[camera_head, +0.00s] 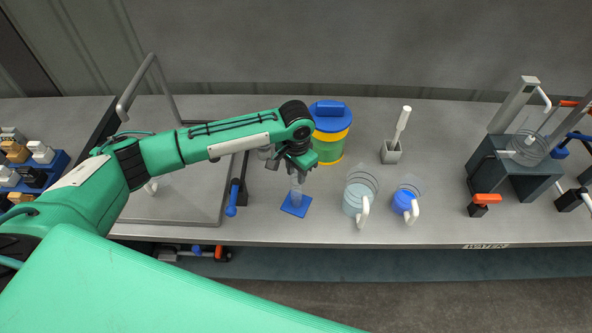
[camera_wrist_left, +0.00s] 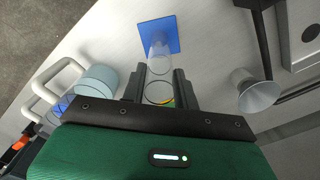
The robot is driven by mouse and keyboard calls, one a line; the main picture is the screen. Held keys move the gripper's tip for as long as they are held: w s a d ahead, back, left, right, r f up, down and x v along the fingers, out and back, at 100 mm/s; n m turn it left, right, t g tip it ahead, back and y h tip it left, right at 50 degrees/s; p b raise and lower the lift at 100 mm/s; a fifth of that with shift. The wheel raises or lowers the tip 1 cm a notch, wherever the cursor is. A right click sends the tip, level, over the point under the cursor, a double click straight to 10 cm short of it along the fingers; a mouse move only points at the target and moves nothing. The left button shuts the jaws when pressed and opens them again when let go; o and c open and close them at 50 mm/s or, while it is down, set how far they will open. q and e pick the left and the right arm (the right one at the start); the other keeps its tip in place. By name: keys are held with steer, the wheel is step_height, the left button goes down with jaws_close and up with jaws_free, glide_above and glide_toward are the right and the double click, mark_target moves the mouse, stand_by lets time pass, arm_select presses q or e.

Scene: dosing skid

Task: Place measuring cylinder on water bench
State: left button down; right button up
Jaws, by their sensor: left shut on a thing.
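My left gripper (camera_head: 298,164) is shut on the clear measuring cylinder (camera_head: 296,190), which hangs upright below the fingers. In the left wrist view, the cylinder (camera_wrist_left: 159,62) shows between the two dark fingers (camera_wrist_left: 158,88), with its open rim near me. A blue square (camera_head: 295,207) lies at the cylinder's foot on the grey bench (camera_head: 330,222); it also shows in the left wrist view (camera_wrist_left: 159,29). I cannot tell whether the cylinder touches the square or hangs just above it. My right gripper is not in view.
A blue-lidded green and yellow container (camera_head: 329,140) stands close behind my gripper. To the right are a light-blue jug (camera_head: 355,203), a blue-filled jug (camera_head: 403,202) and a grey holder (camera_head: 391,154). A blue-handled valve (camera_head: 231,203) is to the left.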

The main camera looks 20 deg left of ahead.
arm_select(q)
steer(key=c, duration=1.3)
jaws_free()
steer(key=shift+o, duration=1.2)
step_height(320, 180, up, 12)
steer(key=b, duration=0.3)
steer(key=shift+b, duration=0.3)
